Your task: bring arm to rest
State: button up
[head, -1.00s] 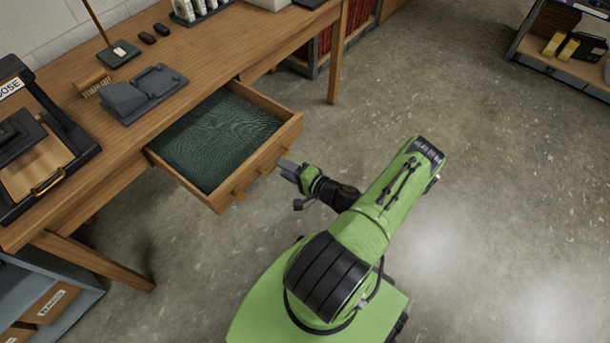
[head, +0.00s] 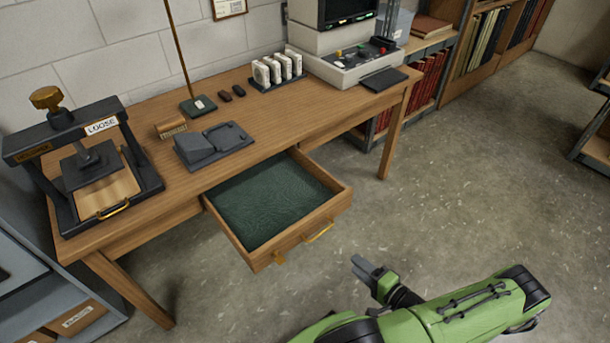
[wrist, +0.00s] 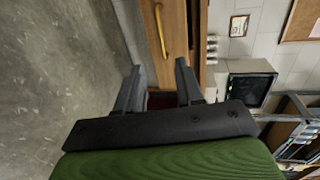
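My gripper (head: 366,266) is in front of the desk's open drawer, to the right of its front panel and apart from it. In the wrist view my gripper (wrist: 157,82) shows two dark fingers spread apart with nothing between them. My green arm (head: 440,315) is bent low over the floor in the lower right of the head view. The drawer (head: 262,258) is pulled out, lined in dark green and looks empty. Its brass handle (head: 320,232) also shows in the wrist view (wrist: 159,25).
The wooden desk (head: 160,193) bears a press (head: 100,170) labelled LOOSE, a dark grey device (head: 213,147), a lamp base (head: 199,105) and a console (head: 345,65). Shelves stand at the back right and right edge. The floor (head: 440,200) right of the desk is clear.

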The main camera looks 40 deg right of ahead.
jog(key=w+a+r+n+g+y+p, duration=0.1)
jog(key=w+a+r+n+g+p, duration=0.15)
jog(key=a+r+n+g, duration=0.4)
jog(key=w+a+r+n+g+y+p, duration=0.1)
jog(key=w+a+r+n+g+y, duration=0.15)
jog(key=r, duration=0.75)
jog(key=w+a+r+n+g+y+p, duration=0.1)
jog(key=w+a+r+n+g+p, duration=0.25)
jog(key=r, duration=0.55)
jog(key=s+a+r+n+t+h+p, duration=0.1)
jog(key=s+a+r, duration=0.3)
jog(key=r, duration=0.5)
jog(key=s+a+r+n+t+h+p, duration=0.1)
jog(key=s+a+r+n+h+p, duration=0.1)
jog(key=s+a+r+n+h, duration=0.2)
jog(key=s+a+r, duration=0.1)
jog(key=a+r, duration=0.2)
jog(key=r, duration=0.3)
jog(key=shift+s, duration=0.25)
